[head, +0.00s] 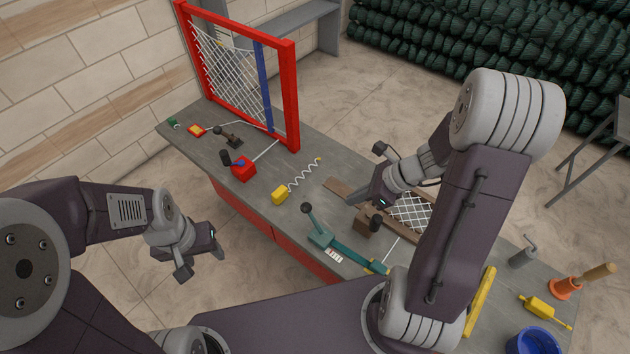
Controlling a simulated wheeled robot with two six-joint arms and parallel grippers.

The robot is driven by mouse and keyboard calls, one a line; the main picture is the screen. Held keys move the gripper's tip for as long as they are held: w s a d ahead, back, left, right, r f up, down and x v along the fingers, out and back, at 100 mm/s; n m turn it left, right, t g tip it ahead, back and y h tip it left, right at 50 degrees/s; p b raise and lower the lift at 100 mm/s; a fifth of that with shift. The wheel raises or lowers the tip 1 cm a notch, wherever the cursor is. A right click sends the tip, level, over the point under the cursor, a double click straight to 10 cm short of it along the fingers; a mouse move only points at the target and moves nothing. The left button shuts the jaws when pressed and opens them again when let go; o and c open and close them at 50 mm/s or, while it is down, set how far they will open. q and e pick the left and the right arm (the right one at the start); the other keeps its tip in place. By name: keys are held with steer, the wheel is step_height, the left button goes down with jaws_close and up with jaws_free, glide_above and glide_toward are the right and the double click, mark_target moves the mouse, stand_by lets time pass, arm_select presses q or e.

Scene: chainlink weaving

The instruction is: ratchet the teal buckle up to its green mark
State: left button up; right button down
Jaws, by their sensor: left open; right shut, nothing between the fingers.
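The teal buckle (320,239) sits near the front edge of the grey bench, left of my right gripper. Its lever slopes up and left to a black ball knob (307,208). A teal bar (352,255) runs from it toward the lower right, with a white marked plate (333,257) in front. I cannot make out the green mark. My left gripper (200,264) is open and empty, off the bench's front side and left of the buckle. My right gripper (362,199) is shut and empty over the bench, right of and behind the buckle.
A red frame (290,95) with wire mesh stands at the back left. A mesh panel (412,210) is partly behind my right arm. A blue bucket (533,343) stands lower right.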

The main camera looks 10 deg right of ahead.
steer(key=s, duration=0.1)
steer(key=b, duration=0.4)
glide_toward(314, 220)
steer(key=f, duration=0.1)
arm_select(q)
steer(key=shift+s+a+f+p, duration=0.1)
steer(key=shift+s+f+p, duration=0.15)
steer(key=shift+f, duration=0.35)
steer(key=shift+s+a+f+p, duration=0.1)
steer(key=shift+s+f+p, duration=0.15)
steer(key=shift+f, duration=0.35)
arm_select(e)
steer(key=w+a, duration=0.1)
steer(key=w+a+f, duration=0.1)
steer(key=w+a, duration=0.1)
steer(key=shift+a, duration=0.15)
arm_select(q)
steer(key=shift+d, duration=0.1)
